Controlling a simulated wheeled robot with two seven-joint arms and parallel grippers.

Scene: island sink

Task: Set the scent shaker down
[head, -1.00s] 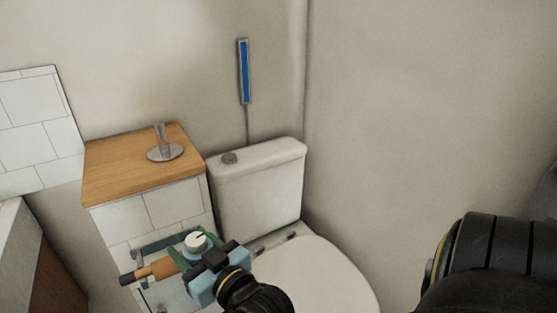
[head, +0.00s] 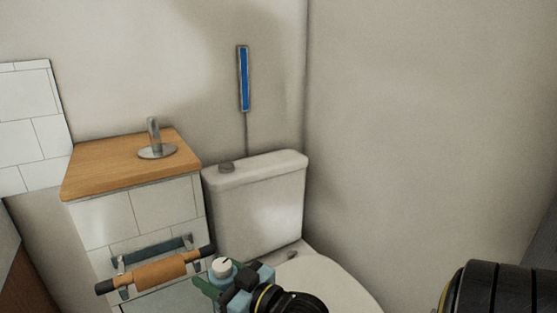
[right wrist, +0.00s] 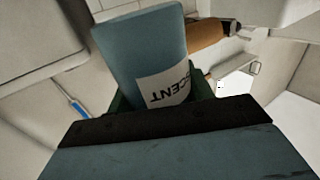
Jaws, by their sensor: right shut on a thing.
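My right gripper (head: 218,280) is shut on the scent shaker, at the bottom middle of the head view. Only the shaker's white top (head: 222,267) shows clearly there, between the green fingers. In the right wrist view the shaker (right wrist: 143,48) is a blue-grey body with a white label, its lettering upside down in the picture. The fingers hide its lower part in that view. The shaker is held clear of the wooden cabinet top (head: 105,172), lower in the picture and in front of the toilet. My left gripper is not in view.
A metal stand (head: 155,150) is on the wooden top, with bare wood to its left. An orange roll (head: 160,272) on a holder sticks out left of my gripper. The white cistern (head: 255,215) and toilet lid (head: 335,283) lie behind and right. A blue strip (head: 243,80) hangs on the wall.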

